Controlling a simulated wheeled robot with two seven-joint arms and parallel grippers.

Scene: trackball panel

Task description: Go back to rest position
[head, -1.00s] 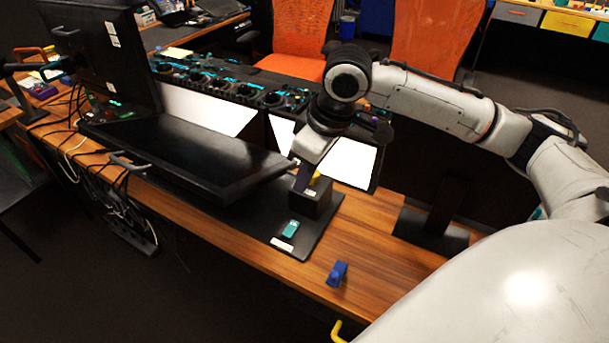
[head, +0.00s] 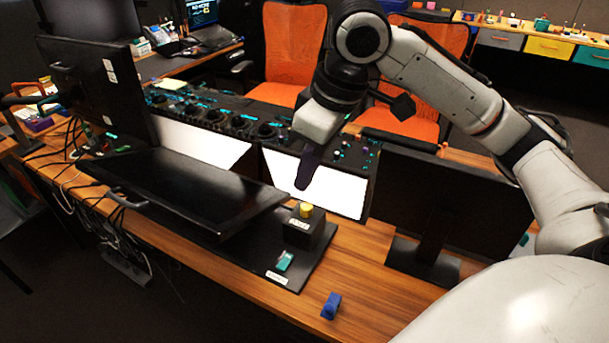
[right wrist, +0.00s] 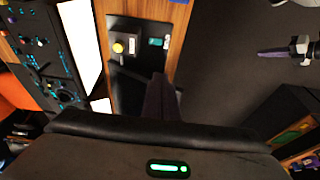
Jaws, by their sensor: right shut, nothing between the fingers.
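My right gripper (head: 303,185) is shut and empty, hanging in the air above and behind the black box with the yellow top. Its dark fingers also show in the right wrist view (right wrist: 160,90). The black box (head: 302,232) stands on a black panel base, with its round yellow top (head: 306,210) fully visible and apart from the fingers. A small teal part (head: 285,262) is on the base in front of it. My left gripper (right wrist: 262,54) shows at the right of the right wrist view, over the dark floor; its opening is unclear. It is not in the head view.
A tilted black screen (head: 190,190) lies left of the box. A monitor (head: 455,205) stands at the right. The control panel (head: 230,120) with knobs runs behind. A blue item (head: 331,305) sits near the table's front edge. Bare wood (head: 375,285) lies to the right.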

